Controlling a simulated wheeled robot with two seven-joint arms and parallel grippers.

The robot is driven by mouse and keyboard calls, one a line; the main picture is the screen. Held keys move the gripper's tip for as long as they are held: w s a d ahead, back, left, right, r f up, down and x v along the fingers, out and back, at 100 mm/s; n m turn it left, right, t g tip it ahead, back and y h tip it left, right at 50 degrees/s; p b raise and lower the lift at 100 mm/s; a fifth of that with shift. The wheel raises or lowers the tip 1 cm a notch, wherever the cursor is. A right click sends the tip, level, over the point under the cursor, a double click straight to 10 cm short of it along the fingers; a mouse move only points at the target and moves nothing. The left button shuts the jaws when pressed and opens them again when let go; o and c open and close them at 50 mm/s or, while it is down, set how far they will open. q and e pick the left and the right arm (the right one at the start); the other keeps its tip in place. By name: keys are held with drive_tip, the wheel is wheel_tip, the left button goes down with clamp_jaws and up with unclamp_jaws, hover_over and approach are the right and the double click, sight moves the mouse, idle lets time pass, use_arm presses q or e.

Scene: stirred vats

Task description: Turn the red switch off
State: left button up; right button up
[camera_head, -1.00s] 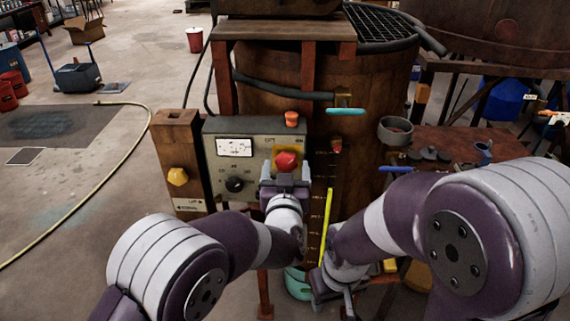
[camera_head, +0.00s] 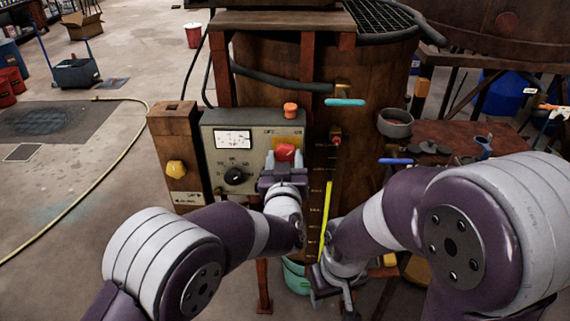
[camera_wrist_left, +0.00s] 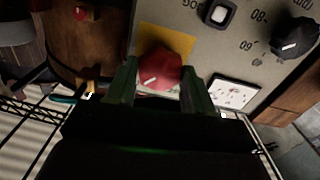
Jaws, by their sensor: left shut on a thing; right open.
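The red switch (camera_head: 285,152) is a red knob on a yellow plate (camera_head: 299,143) at the right side of a grey control panel (camera_head: 262,140). My left gripper (camera_head: 284,168) is at the panel and shut on the red switch. In the left wrist view the red switch (camera_wrist_left: 160,70) sits between the two fingers (camera_wrist_left: 160,88), with a pale mark slanting across its face. My right gripper (camera_head: 335,285) is open and empty, low in front of the vat, partly hidden by its own arm.
A yellow knob (camera_head: 175,169) is on the wooden post to the left. A cyan-handled valve (camera_head: 345,102) and a yellow level strip (camera_head: 325,215) are on the vat (camera_head: 385,80).

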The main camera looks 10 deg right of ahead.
use_arm(q)
drive_tip(key=n+b, duration=0.3)
drive_tip(key=b, duration=0.1)
drive_tip(key=n+b, duration=0.4)
drive_tip(key=b, duration=0.1)
drive_tip(key=n+b, duration=0.4)
drive_tip(key=shift+f, duration=0.3)
drive_tip(key=n+b, duration=0.3)
drive_tip(key=shift+r+n, duration=0.1)
drive_tip(key=shift+n, duration=0.2)
drive_tip(key=shift+r+n+b, duration=0.15)
drive_tip(key=shift+n+b, duration=0.65)
drive_tip(key=shift+n, duration=0.3)
drive_tip(key=o, duration=1)
drive_tip(key=shift+o, duration=0.2)
drive_tip(key=b+v, duration=0.1)
drive_tip(key=v, duration=1.1)
drive_tip(key=shift+s, duration=0.3)
